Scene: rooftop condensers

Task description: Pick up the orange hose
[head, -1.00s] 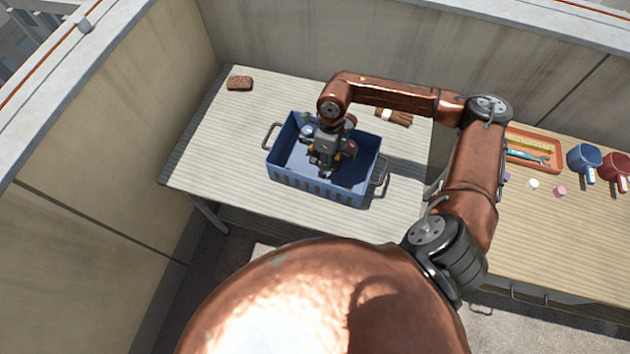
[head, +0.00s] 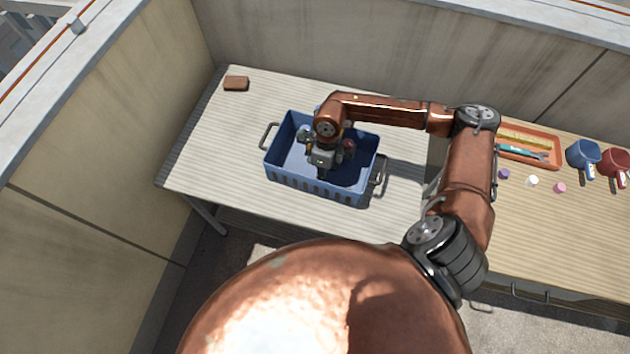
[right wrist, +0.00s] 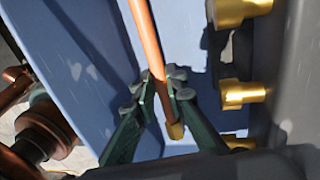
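The orange hose (right wrist: 147,35) shows in the right wrist view as a thin copper-orange length with a brass end (right wrist: 175,131). It runs between the two dark green fingers of my right gripper (right wrist: 162,84), which lie close on either side of it. Whether they press on it I cannot tell. In the head view my right gripper (head: 322,165) is down inside the blue crate (head: 315,188), and the arm hides the hose there. My left gripper is not in view.
Brass fittings (right wrist: 245,93) on a dark body stand close right of my fingers. A brown block (head: 236,83) lies at the table's back left.

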